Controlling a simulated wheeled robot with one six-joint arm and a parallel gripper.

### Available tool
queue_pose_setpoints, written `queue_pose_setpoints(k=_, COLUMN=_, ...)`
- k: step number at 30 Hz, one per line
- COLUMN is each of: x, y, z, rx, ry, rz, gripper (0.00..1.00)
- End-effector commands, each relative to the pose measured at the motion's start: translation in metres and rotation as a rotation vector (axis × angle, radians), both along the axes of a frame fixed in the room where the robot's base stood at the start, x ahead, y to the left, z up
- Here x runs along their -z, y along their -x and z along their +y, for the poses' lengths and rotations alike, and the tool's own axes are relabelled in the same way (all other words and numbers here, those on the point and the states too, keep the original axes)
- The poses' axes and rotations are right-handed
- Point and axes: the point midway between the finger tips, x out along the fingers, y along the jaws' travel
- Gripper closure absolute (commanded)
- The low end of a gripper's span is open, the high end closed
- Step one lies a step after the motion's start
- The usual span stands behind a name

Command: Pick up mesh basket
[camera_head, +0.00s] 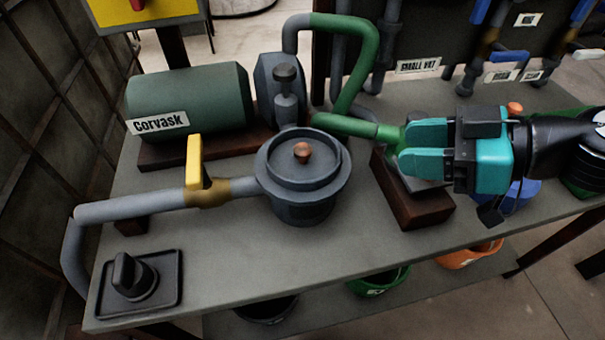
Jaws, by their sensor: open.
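I cannot make out a mesh basket anywhere in the head view. A dark grey round vessel (300,207) stands mid-bench. Its lid (285,167) with a copper-coloured knob is on, so its inside is hidden. My gripper (402,151), with teal fingers, is at the right, pointing left. It is open with a narrow gap, and I see nothing held between the fingers. It is to the right of the vessel and apart from it, in front of the end of a green pipe (362,70) and over a brown block (420,208).
A grey pipe (130,208) with a yellow handle (194,163) joins the vessel's left side. A green Corvask tank (190,98) lies behind. A black tray (140,283) is front left. Green (378,281) and orange (468,255) containers are below. The bench front (240,270) is clear.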

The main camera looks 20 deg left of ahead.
Motion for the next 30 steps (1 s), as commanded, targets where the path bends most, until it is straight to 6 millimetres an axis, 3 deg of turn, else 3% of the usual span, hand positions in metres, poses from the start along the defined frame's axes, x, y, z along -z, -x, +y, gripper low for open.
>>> queue_pose_setpoints(k=1, x=-0.008, y=0.001, z=0.004, rx=-0.003, ry=0.000, rz=0.009, gripper=0.57)
queue_pose_setpoints(k=7, x=0.002, y=0.002, z=0.019, rx=-0.004, ry=0.011, rz=0.008, gripper=0.57)
queue_pose_setpoints(k=18, x=0.037, y=-0.004, z=0.092, rx=-0.004, ry=0.010, rz=0.001, gripper=0.57)
queue_pose_setpoints(k=26, x=0.045, y=-0.007, z=0.111, rx=-0.002, ry=0.010, rz=0.003, gripper=0.57)
queue_pose_setpoints(k=30, x=0.051, y=-0.010, z=0.132, rx=-0.005, ry=0.010, rz=0.002, gripper=0.57)
